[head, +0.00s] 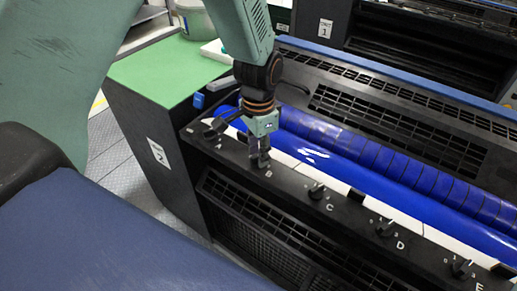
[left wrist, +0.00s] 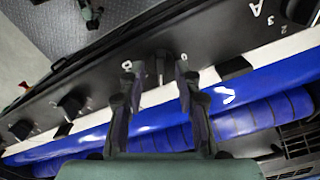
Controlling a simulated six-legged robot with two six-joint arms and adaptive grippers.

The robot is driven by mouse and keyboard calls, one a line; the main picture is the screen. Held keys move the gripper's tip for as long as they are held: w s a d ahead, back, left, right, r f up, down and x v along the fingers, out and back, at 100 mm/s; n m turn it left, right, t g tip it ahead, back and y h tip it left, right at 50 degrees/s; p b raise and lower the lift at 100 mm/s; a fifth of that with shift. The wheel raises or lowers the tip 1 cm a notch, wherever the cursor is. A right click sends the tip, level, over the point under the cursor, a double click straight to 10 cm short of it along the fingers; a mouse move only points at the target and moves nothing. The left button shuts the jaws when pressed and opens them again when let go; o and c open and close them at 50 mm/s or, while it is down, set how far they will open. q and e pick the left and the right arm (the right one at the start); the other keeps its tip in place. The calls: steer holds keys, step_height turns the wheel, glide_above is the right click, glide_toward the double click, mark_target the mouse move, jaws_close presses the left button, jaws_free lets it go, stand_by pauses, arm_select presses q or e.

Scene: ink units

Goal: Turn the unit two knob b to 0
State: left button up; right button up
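Unit two (head: 158,152) is the black machine with a "2" label on its end panel and a row of lettered knobs along its front ledge. Knob B (left wrist: 160,68) is a small black knob on that ledge, with the letter B beside it in the left wrist view. In the head view knob B (head: 261,162) is partly hidden by my left gripper (head: 260,145), which points down over it. In the left wrist view my left gripper (left wrist: 156,80) is open, one finger on each side of knob B, with visible gaps. The knob's setting is not readable. My right gripper is not in view.
Knob A (head: 215,128) is to the left; knobs C (head: 317,191), D (head: 386,228) and E (head: 462,268) are to the right. A blue roller (head: 350,170) runs behind the ledge. A green top (head: 165,70) lies at the left end. Unit 1 (head: 325,28) stands behind.

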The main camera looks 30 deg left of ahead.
arm_select(q)
steer(key=shift+s+a, duration=0.15)
steer(key=shift+s, duration=0.05)
steer(key=shift+c, duration=0.3)
steer(key=shift+w+f, duration=0.1)
steer(key=shift+w, duration=0.1)
steer(key=c, duration=0.4)
jaws_close()
